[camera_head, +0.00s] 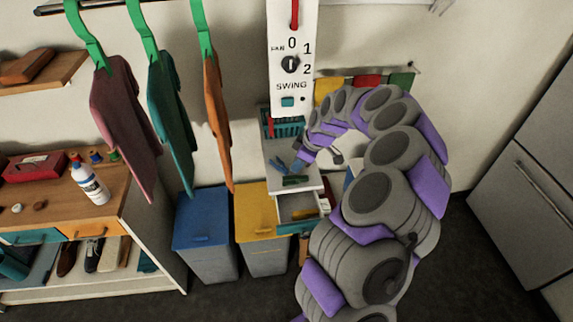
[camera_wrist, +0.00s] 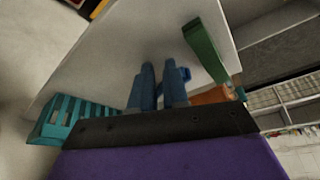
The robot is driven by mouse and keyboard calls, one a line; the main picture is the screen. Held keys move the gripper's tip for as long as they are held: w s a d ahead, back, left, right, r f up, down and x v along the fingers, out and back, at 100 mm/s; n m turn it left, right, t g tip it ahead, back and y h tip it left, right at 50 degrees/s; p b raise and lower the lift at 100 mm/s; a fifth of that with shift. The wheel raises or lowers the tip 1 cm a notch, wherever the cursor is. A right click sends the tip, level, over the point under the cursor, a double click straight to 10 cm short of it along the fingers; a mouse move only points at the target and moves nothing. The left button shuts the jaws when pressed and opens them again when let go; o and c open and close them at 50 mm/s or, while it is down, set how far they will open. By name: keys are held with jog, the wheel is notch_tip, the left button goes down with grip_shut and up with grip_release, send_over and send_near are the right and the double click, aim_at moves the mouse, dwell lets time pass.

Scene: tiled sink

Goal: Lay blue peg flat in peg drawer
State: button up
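In the head view, a blue piece (camera_head: 280,164), which looks like the blue peg, lies on the white cabinet top. My gripper (camera_head: 299,165) is low over that top, just right of it, partly hidden by my arm. In the wrist view, the two blue fingers of my gripper (camera_wrist: 160,80) stand a small gap apart, with nothing clear between them. A small blue nub shows beside the right finger; I cannot tell whether it is the peg. The peg drawer (camera_head: 295,206) is pulled out below the top; my arm hides part of it.
A teal basket (camera_wrist: 80,118) stands at the back. A yellow bin (camera_head: 262,230) and a blue bin (camera_head: 203,225) stand left of the drawer. Clothes hang farther left.

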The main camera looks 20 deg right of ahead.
jog(key=o, duration=0.5)
jog(key=shift+o, duration=0.2)
jog(key=shift+d+r, duration=0.1)
